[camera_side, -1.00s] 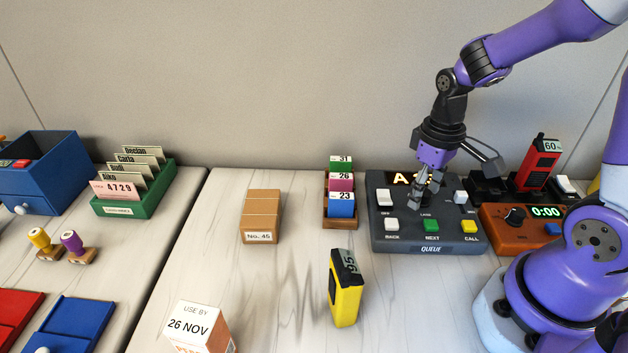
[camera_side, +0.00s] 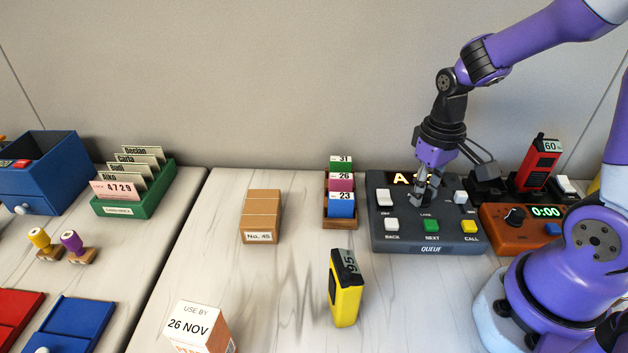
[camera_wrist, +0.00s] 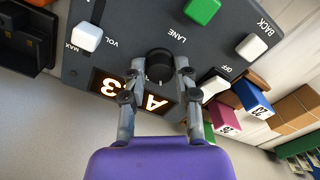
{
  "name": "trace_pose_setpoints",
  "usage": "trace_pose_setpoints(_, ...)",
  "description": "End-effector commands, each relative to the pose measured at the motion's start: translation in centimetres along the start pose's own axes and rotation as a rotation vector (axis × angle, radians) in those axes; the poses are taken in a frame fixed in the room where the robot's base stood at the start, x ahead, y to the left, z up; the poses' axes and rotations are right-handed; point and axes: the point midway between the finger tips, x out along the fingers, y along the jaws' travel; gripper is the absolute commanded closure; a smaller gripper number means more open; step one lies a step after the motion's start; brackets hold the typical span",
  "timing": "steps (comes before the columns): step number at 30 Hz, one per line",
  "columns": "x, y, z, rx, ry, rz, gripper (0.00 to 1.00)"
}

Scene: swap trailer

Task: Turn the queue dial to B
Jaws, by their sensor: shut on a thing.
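The queue box (camera_side: 378,238) is a dark grey panel at the right of the table. The black lane dial (camera_wrist: 159,62) sits in its middle in the wrist view, between my fingertips. My gripper (camera_side: 425,196) points down over the panel and is shut on the dial; it also shows in the wrist view (camera_wrist: 158,75). In the side view my fingers hide the dial. The lit display (camera_wrist: 105,83) begins with "A" and ends in "3" in the wrist view, its middle covered by a finger. In the side view, only the "A" of the display (camera_side: 399,178) reads clearly.
On the panel are white BACK (camera_side: 391,224), green NEXT (camera_side: 431,225) and yellow CALL (camera_side: 469,226) buttons, plus white switches at left (camera_side: 384,197) and right (camera_side: 460,197). An orange timer (camera_side: 500,222) stands close at right. A card rack (camera_side: 340,221) stands at left.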

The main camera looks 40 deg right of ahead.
Motion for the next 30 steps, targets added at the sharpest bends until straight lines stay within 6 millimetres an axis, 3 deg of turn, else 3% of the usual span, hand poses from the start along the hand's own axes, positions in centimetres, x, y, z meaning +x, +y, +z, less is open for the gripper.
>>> trace_pose_setpoints(16,0.19,0.00,0.08,0.435,-0.002,0.000,1.00)
trace_pose_setpoints(30,0.21,-0.01,0.10,0.592,-0.003,0.001,1.00)
